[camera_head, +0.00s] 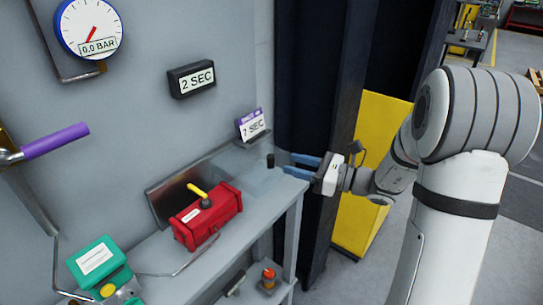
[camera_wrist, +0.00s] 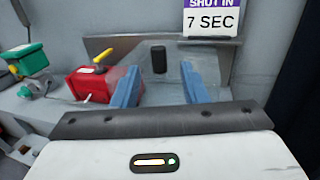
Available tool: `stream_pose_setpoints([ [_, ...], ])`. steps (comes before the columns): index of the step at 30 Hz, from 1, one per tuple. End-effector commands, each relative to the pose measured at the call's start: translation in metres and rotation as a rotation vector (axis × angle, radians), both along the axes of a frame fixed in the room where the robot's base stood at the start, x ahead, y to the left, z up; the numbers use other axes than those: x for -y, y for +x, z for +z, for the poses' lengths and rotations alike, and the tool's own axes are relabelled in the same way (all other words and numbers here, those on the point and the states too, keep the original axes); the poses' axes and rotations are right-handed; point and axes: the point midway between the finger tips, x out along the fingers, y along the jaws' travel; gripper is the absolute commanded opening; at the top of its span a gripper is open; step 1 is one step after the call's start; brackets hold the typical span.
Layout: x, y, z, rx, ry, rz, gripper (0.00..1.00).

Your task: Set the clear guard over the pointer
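The clear guard (camera_head: 262,178) is faint and see-through, on the right part of the grey bench, with an upright black knob (camera_head: 270,160). The knob also shows in the wrist view (camera_wrist: 158,60); the guard's edges are hard to make out. The yellow pointer (camera_head: 197,190) sits on top of the red actuator (camera_head: 207,220), uncovered, left of the guard. My gripper (camera_head: 287,164) reaches in from the right, blue fingers apart. In the wrist view, the knob stands beyond and between the fingertips (camera_wrist: 160,76), touching neither.
A green box (camera_head: 93,258) with a yellow knob stands left of the actuator. A metal plate (camera_head: 160,205) stands behind the actuator. A 7 SEC card (camera_head: 252,125) sits on a small ledge above the guard. A purple-handled lever (camera_head: 55,141) juts from the wall.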

Motion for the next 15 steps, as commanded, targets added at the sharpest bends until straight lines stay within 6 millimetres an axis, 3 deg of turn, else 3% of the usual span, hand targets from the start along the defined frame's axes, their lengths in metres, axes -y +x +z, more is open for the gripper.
stream_pose_setpoints([
  [9,-0.047,0.018,0.001,0.000,-0.002,0.003,0.40],
  [15,-0.064,0.026,0.001,0.002,-0.003,0.001,0.40],
])
